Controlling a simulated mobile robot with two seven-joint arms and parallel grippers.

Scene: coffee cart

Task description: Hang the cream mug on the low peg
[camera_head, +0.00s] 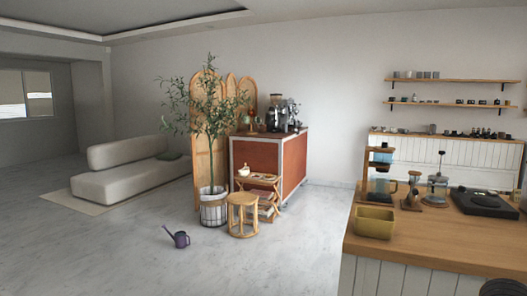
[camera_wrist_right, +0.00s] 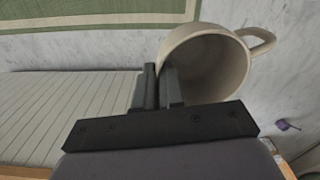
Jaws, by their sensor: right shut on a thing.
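My right gripper (camera_wrist_right: 160,75) is shut on the mug's wall near the rim. The mug is held clear of the floor. I cannot make out the mug or the low peg in the head view. My left gripper is not in view.
Floor between is clear.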

